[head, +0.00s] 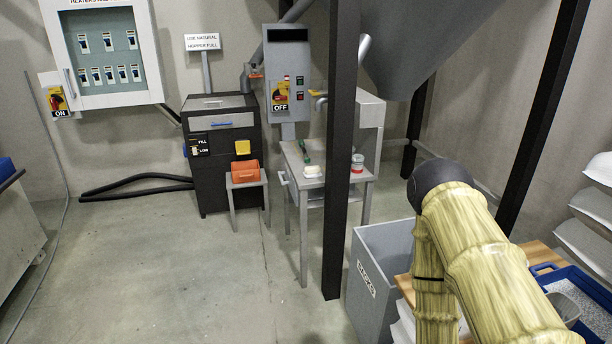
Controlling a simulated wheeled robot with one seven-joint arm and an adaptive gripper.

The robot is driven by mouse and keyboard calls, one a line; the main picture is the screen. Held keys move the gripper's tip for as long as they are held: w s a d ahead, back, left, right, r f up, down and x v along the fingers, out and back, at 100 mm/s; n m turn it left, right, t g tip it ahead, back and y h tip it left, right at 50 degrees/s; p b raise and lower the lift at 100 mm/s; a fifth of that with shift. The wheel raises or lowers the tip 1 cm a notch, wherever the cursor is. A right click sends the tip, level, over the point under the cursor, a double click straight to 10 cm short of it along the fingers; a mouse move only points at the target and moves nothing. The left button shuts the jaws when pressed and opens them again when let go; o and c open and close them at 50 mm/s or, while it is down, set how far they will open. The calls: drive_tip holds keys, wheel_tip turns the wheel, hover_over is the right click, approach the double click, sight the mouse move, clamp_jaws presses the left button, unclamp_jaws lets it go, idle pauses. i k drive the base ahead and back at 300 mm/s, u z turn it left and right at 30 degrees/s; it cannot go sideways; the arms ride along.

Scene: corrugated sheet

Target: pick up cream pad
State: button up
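A small cream pad-like thing (313,170) lies on the left front part of the grey metal table (349,179) near the middle of the view. It is small here, so its exact shape is hard to tell. My arm shows at the right, bent at a dark joint, with one link running down out of the bottom edge. My gripper is not in view, and the arm part I see is well apart from the cream pad.
A dark post (340,150) rises in front of the table. A grey bin (378,268) and a blue tray (585,290) are at right.

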sight(310, 172)
drive_tip(key=u, duration=0.65)
drive_tip(key=i, duration=0.65)
drive_tip(key=u, duration=0.65)
drive_tip(key=i, duration=0.8)
drive_tip(key=z, duration=0.85)
drive_tip(key=i, duration=0.6)
drive_tip(key=z, duration=0.65)
